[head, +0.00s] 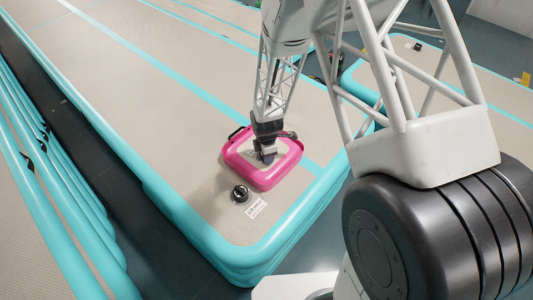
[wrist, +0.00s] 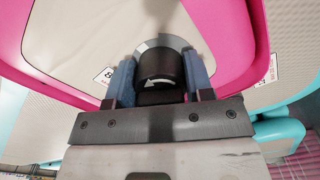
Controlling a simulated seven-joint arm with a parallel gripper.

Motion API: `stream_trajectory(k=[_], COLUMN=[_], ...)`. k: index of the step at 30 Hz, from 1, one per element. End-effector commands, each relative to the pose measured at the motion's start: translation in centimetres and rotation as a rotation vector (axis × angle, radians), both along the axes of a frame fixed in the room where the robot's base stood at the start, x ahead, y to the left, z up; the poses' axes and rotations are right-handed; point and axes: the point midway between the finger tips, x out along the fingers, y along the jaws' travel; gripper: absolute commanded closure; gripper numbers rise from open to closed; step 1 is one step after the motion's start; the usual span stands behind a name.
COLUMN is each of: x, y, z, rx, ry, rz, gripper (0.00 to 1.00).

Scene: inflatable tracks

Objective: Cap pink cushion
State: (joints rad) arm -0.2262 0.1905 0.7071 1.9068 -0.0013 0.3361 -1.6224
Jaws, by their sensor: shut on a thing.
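The pink cushion (head: 240,158) lies on the beige inflatable track near its front corner in the head view. It has a light grey top and a pink rim, and it also shows in the wrist view (wrist: 237,35). My gripper (head: 266,155) points down over the cushion's top. In the wrist view my gripper (wrist: 160,80) has its two blue-grey fingers on either side of a black round cap (wrist: 158,68) with a white arrow, shut on it. The cap sits at a pale ring on the cushion; whether it is threaded in cannot be told.
A black round valve (head: 240,193) is set in the beige track (head: 150,110) just in front of the cushion, near a white label (head: 257,208). The track has a turquoise edge (head: 185,215). A black handle (head: 236,133) is at the cushion's back left. Open track lies behind.

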Motion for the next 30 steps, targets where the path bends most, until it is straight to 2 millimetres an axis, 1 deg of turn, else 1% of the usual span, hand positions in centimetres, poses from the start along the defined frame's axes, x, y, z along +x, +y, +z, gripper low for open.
stream_trajectory(k=[6,9,23,24,29,30], x=[0.07,0.1,0.11,0.11,0.11,0.11], y=[0.03,0.04,0.04,0.04,0.04,0.04], z=[0.0,0.0,0.01,0.01,0.01,0.01], rx=[0.0,0.0,0.0,0.0,0.0,0.0], ry=[0.0,0.0,0.0,0.0,0.0,0.0], rz=[0.164,0.215,0.238,0.238,0.238,0.237], gripper=[0.79,0.79,0.79,0.48,0.23,0.23])
